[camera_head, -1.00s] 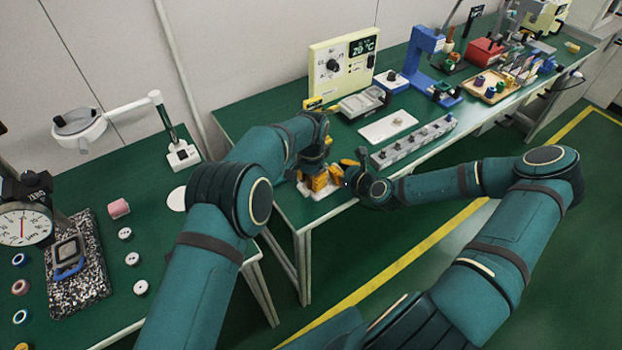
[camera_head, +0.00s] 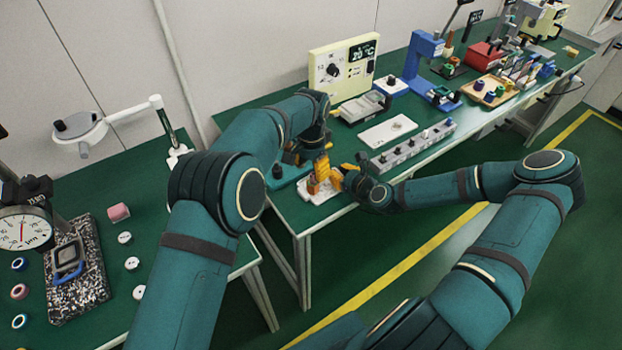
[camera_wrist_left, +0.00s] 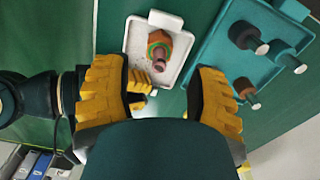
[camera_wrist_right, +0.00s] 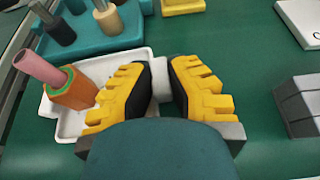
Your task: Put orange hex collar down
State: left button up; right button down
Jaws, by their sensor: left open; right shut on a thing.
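The orange hex collar (camera_wrist_right: 77,92), with a green ring at its top, stands on a small white tray (camera_wrist_right: 68,124). A pink peg (camera_wrist_right: 40,68) sticks up through it, leaning in the right wrist view. The left wrist view shows the collar (camera_wrist_left: 153,39) and tray (camera_wrist_left: 181,47) ahead of my left gripper (camera_wrist_left: 160,85), which is open and empty, its fingers apart from the collar. My right gripper (camera_wrist_right: 164,68) is shut on a white part at the tray's edge, beside the collar. In the head view the collar (camera_head: 313,187) shows below my left fingers.
A teal rack (camera_wrist_left: 225,65) with dark pegs stands close beside the tray. A white plate (camera_head: 388,131) and a grey block row (camera_head: 412,146) lie farther along the bench. A cream control box (camera_head: 343,68) stands at the back. The tray is near the bench's front edge.

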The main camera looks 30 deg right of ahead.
pick_arm(q)
notch_tip(320, 180, up, 5)
pick_arm(e)
jog(key=shift+f, duration=0.1)
dwell(0.4)
jog(key=c, duration=1)
grip_release()
